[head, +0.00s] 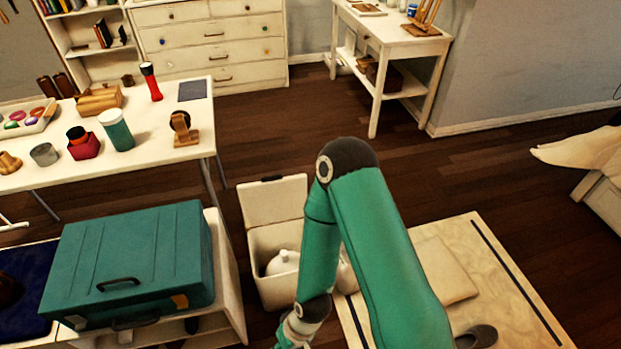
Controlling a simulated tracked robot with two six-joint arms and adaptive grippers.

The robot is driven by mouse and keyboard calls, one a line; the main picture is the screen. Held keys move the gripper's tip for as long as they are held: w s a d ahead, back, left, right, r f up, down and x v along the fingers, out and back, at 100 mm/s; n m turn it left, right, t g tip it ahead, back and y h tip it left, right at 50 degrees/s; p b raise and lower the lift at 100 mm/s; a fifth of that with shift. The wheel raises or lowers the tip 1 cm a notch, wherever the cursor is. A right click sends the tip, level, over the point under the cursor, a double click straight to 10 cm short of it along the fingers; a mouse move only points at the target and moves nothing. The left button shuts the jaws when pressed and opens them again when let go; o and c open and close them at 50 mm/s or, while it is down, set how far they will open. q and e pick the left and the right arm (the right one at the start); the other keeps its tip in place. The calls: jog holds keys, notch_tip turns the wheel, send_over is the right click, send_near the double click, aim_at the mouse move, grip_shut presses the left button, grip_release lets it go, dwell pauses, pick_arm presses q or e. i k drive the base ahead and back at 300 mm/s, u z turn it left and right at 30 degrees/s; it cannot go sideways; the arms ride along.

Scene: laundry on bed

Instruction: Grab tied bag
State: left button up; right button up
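A white tied bag (283,262) with a knotted top sits inside an open white bin (275,238), left of my green arm. Another pale rounded shape (347,278) shows just right of my forearm, partly hidden by it; I cannot tell what it is. The arm enters from the bottom right, so I take it as my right arm; it bends at a dark elbow and its forearm runs down past the bin's right side. Its wrist reaches the bottom edge, and the fingertips are out of the picture. My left gripper does not show.
A teal case (135,260) lies on a low white unit left of the bin. A white table (150,150) with several small items stands behind it. A pale mat (490,260) with a cushion (445,268) and a dark shoe (478,336) lies right. Wood floor behind is clear.

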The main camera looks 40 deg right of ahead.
aim_at(286, 262)
jog(key=z, duration=0.35)
jog(key=k, duration=0.7)
jog(key=z, duration=0.5)
jog(key=i, duration=0.5)
jog(key=k, duration=0.5)
jog(key=u, duration=0.2)
jog(key=i, duration=0.45)
jog(key=u, duration=0.2)
